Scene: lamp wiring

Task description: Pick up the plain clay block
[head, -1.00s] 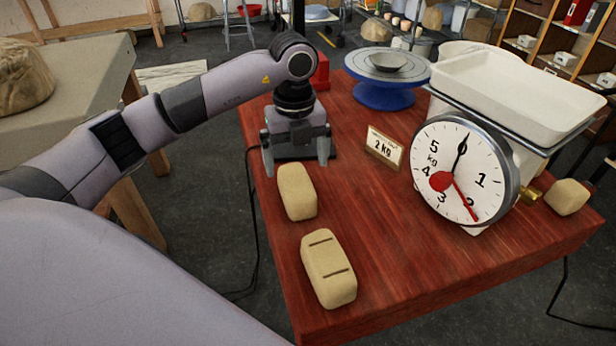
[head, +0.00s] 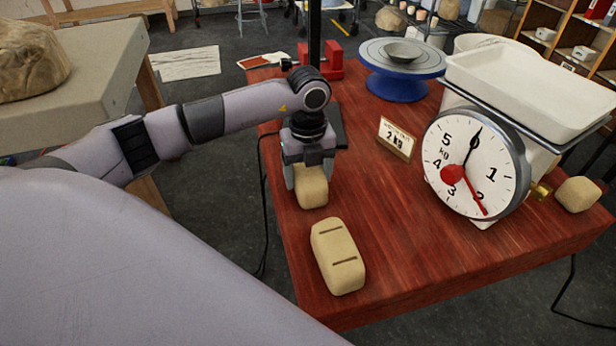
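The plain clay block (head: 312,192) is tan, with rounded edges and no marks on its visible faces. It rests on the red wooden table (head: 400,255) near the left edge. My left gripper (head: 309,176) points down over its far end, with one finger against each side. The fingers are drawn in to about the block's width, so the gripper looks shut on it. The gripper hides the block's far part. A second clay block with two dark grooves (head: 338,257) lies apart, nearer the table's front. My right gripper is not in view.
A "2 kg" card (head: 396,140) stands right of the gripper. A dial scale (head: 472,160) with a white tray (head: 530,92) stands further right, beside a small clay block (head: 578,194). A blue turntable (head: 400,88) is at the back. The table's middle is clear.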

